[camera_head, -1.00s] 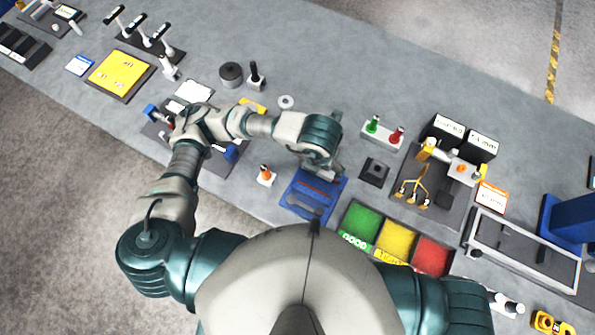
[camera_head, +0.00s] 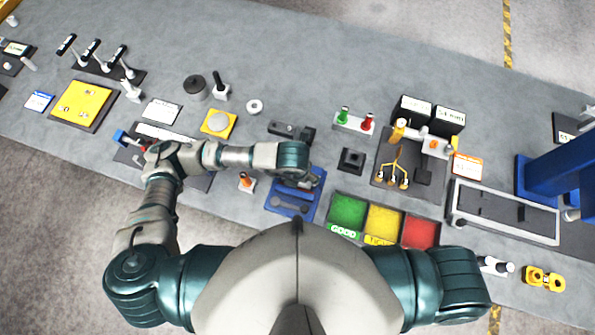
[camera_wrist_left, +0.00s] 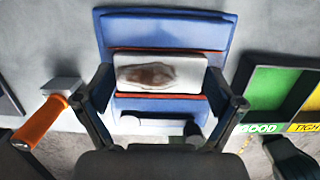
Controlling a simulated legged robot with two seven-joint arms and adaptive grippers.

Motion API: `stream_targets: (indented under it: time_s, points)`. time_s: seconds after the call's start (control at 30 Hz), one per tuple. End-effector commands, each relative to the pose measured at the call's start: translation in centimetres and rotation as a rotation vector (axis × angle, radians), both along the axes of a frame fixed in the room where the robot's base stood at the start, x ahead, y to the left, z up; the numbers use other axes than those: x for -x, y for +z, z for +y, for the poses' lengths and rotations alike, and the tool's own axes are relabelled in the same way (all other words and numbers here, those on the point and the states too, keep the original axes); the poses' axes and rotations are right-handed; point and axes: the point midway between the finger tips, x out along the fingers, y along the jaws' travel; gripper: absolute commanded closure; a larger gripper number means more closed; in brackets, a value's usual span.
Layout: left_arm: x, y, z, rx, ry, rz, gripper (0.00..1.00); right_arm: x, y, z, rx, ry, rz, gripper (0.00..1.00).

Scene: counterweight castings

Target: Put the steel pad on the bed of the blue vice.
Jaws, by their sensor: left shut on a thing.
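My left gripper (camera_wrist_left: 160,82) is shut on a pale steel pad (camera_wrist_left: 188,72) with a brown patch on its top, one finger at each end. My right gripper is out of view.
An orange-handled tool (camera_head: 246,181) stands just left of the tray. Green (camera_head: 348,213), yellow and red bins lie to its right. A black square block (camera_head: 351,160) and a dark fixture (camera_head: 290,130) are behind.

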Motion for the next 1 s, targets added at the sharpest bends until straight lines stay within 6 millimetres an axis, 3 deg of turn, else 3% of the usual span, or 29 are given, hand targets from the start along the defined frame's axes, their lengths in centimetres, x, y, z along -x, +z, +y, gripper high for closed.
stream_targets:
  time_s: [0.1, 0.13, 0.17, 0.6, 1.0]
  points:
    - [0.0, -0.2, 0.0, 0.001, 0.000, -0.001, 0.73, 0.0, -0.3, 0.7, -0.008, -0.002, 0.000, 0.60]
    - [0.0, -0.2, 0.0, 0.000, 0.000, 0.000, 0.04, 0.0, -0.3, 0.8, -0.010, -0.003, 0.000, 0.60]
    - [0.0, -0.2, 0.0, 0.000, 0.000, 0.000, 0.00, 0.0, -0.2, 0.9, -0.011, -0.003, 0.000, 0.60]
    - [0.0, 0.6, 0.0, 0.002, -0.001, 0.000, 0.00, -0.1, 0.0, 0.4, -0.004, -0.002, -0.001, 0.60]
    - [1.2, 8.9, 0.3, 0.003, -0.002, -0.002, 0.00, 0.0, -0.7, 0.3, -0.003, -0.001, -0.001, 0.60]
